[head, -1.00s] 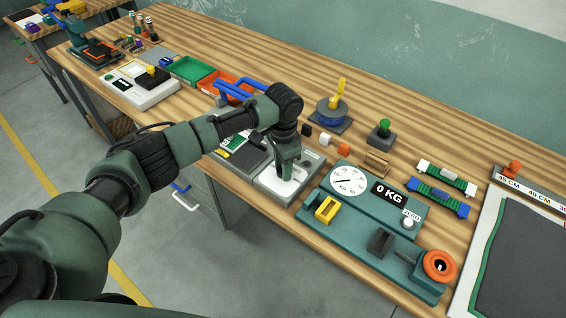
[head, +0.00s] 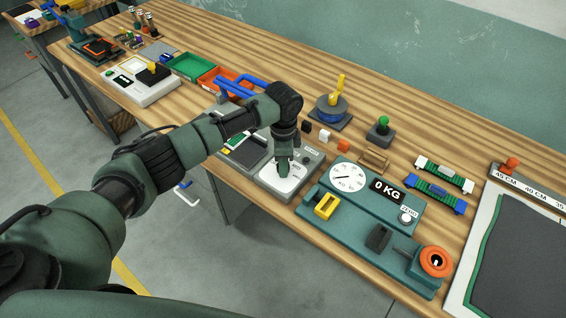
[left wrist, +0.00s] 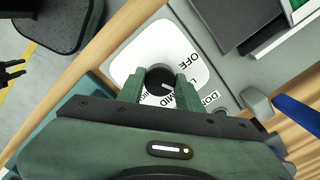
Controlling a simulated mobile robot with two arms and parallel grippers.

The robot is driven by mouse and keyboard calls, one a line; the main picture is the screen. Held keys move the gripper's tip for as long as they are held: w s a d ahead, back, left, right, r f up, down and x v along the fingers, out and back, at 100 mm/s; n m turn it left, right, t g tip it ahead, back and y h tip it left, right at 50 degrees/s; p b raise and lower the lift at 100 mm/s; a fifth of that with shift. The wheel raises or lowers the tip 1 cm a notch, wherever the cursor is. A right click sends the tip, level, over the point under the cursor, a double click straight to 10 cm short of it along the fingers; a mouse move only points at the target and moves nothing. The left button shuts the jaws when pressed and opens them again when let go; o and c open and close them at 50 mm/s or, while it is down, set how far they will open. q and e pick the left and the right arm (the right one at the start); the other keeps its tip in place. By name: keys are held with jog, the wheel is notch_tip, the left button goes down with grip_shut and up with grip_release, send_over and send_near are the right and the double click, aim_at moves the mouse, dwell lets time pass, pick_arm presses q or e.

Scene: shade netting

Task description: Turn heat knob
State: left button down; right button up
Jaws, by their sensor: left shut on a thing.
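The heat knob (left wrist: 157,77) is a round black knob with a white pointer mark, on a white dial plate (left wrist: 130,58) lettered OFF, MID and other partly hidden words. My left gripper (left wrist: 159,88) is shut on the knob, one green finger on each side. In the left wrist view the pointer aims right and slightly down, toward a label hidden by a finger. In the head view my left gripper (head: 283,170) comes down from above onto the grey unit (head: 311,160), and the knob is hidden there.
A teal scale reading 0 KG (head: 387,191) stands close on the right. A blue handle (head: 240,88) and a red-orange tray (head: 208,80) lie behind my arm. Small blocks (head: 324,136) sit behind the unit. The table's front edge is close.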

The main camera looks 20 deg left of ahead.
pick_arm(q)
jog(key=shift+w+r, duration=0.1)
jog(key=shift+r, duration=0.05)
jog(key=c, duration=0.9)
grip_release()
jog(key=shift+c, duration=0.2)
notch_tip(320, 180, up, 8)
jog(key=shift+f+b, duration=0.15)
jog(key=shift+b, duration=0.8)
jog(key=shift+f, duration=0.1)
